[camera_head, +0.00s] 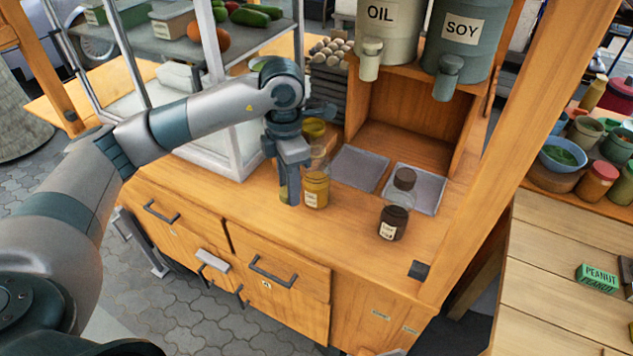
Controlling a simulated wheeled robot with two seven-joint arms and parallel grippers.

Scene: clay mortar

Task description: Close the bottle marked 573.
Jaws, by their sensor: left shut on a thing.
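A mustard-yellow bottle (316,192) with a pale label and a clear upper part stands upright on the wooden counter. A yellow cap (313,127) shows above it; I cannot tell whether it sits on that bottle. A dark brown bottle (391,224) with a pale label and clear upper part stands to the right, with a brown cap (405,178) at its top. My left gripper (290,194) points down just left of the yellow bottle. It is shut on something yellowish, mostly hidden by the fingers. The label numbers are too small to read. My right gripper is not in view.
Two grey mats (359,168) lie behind the bottles. Oil (388,35) and soy (462,45) dispensers stand on the shelf above. A glass-sided case (240,130) stands close left of my gripper.

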